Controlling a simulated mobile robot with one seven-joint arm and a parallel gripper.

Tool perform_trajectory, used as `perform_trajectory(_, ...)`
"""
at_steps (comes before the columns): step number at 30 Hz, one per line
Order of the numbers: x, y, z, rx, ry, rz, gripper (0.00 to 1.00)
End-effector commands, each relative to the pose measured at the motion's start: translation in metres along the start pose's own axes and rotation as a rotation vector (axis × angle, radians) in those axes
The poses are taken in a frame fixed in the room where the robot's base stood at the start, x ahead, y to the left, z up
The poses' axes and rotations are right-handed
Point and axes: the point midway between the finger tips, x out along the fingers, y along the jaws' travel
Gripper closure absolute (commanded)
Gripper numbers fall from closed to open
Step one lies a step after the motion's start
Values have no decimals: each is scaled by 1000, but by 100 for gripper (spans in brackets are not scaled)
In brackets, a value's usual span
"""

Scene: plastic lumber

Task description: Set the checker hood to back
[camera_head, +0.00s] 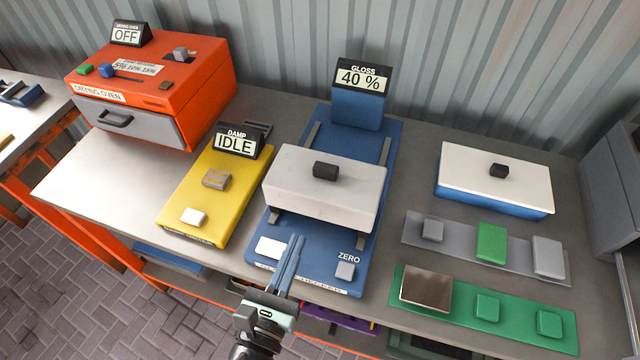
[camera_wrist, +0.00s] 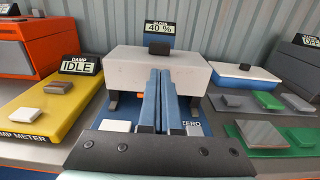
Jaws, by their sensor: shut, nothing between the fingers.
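The gloss checker (camera_head: 305,262) is a blue base with two grey rails and a rear display reading GLOSS 40 %. Its hood (camera_head: 323,195) is a pale grey block with a black knob (camera_head: 325,170), sitting across the rails around their middle, with rail showing behind it and short ends in front. The hood also shows in the wrist view (camera_wrist: 128,75). My gripper (camera_head: 295,242) is shut and empty, its blue fingers over the front of the base, just before the hood. In the wrist view the fingers (camera_wrist: 160,75) overlap the hood's front face; I cannot tell whether they touch it.
A white sample (camera_head: 271,247) and the ZERO button (camera_head: 345,271) are at the base's front. The yellow damp meter (camera_head: 207,190) stands left, the orange drying oven (camera_head: 150,75) farther left. A white-lidded blue box (camera_head: 495,175) and grey and green sample strips (camera_head: 540,335) lie right.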

Motion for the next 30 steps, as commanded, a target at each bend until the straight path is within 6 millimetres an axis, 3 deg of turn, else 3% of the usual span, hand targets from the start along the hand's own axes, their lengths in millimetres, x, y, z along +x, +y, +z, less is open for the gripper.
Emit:
perform_trajectory(18,116,-1,3,3,-2,-4,100)
perform_trajectory(24,133,-1,1,3,-1,-3,100)
perform_trajectory(30,135,-1,1,3,0,-2,100)
